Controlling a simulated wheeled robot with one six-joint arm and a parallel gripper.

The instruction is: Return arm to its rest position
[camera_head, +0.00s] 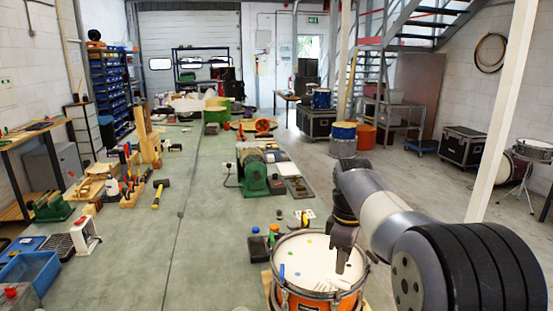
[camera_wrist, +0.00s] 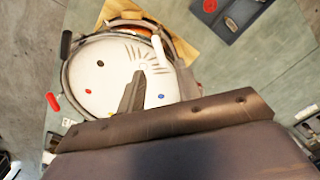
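My arm reaches in from the right in the head view. My dark gripper (camera_head: 340,255) hangs fingers-down over an orange drum (camera_head: 318,298) with a white drumhead and metal rim. In the wrist view, my gripper (camera_wrist: 160,72) has two fingers apart, with drumhead showing between them and nothing held. The drumhead (camera_wrist: 108,62) carries small coloured dots and dark printed lines. A white stick-like piece (camera_wrist: 157,45) shows near the drum's edge. I cannot tell how high the fingertips are above the drumhead.
The drum stands on a green bench (camera_head: 205,240). A green grinder-like machine (camera_head: 254,172) is behind it, with small jars (camera_head: 257,243) at its left. The middle of the bench is clear.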

